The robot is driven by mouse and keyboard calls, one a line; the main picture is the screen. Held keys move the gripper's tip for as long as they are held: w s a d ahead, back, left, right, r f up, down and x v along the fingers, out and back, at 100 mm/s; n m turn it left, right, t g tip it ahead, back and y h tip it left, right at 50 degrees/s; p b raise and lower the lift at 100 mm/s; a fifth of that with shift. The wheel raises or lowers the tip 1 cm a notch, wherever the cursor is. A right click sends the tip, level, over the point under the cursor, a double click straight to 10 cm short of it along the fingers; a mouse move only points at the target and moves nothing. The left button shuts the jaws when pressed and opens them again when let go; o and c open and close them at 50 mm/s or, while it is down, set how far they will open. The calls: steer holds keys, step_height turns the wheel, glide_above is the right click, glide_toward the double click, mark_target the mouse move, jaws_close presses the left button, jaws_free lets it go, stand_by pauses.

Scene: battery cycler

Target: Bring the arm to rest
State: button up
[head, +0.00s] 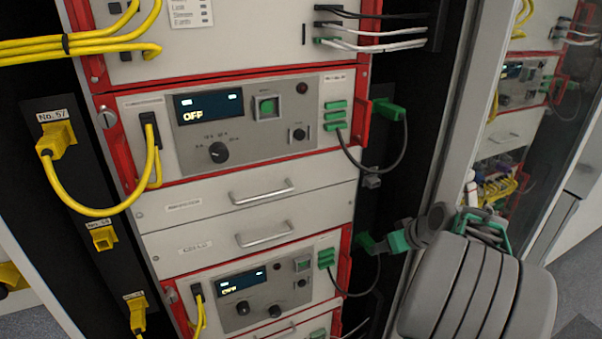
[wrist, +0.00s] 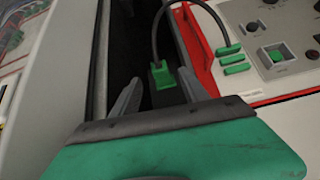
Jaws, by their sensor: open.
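My gripper (head: 402,238) is at the right side of the rack in the head view, at the end of my bent grey arm. In the wrist view its two grey fingers (wrist: 160,92) are spread apart with nothing held between them. A green plug (wrist: 162,80) with a black cable shows beyond the fingers, in the gap between them. I cannot tell how far it is from the fingertips. The green body of my gripper fills the bottom of the wrist view.
The upper cycler unit (head: 250,128) reads OFF. A lower unit (head: 255,285) sits below two drawers (head: 262,190). A green plug (head: 388,109) with a looping cable is right of the upper unit. A glass door (head: 562,110) stands at the right. Yellow cables (head: 85,205) are at the left.

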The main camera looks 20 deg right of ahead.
steer(key=s+a+f+m+g, duration=0.3)
steer(key=s+f+m, duration=0.1)
steer(key=s, duration=0.4)
steer(key=s+a+f+m+g, duration=0.3)
steer(key=s+a+f+m, duration=0.1)
steer(key=s, duration=0.4)
steer(key=w+a+r+n, duration=0.2)
steer(key=a+r+n, duration=0.1)
steer(key=a, duration=0.5)
steer(key=w+a+r+n+t, duration=0.1)
steer(key=a+r, duration=0.3)
steer(key=a, duration=0.4)
steer(key=w+a+r+n+t, duration=0.1)
steer(key=w+a+r+n, duration=0.2)
steer(key=a, duration=0.5)
steer(key=shift+r+n, duration=0.35)
steer(key=shift+n, duration=0.45)
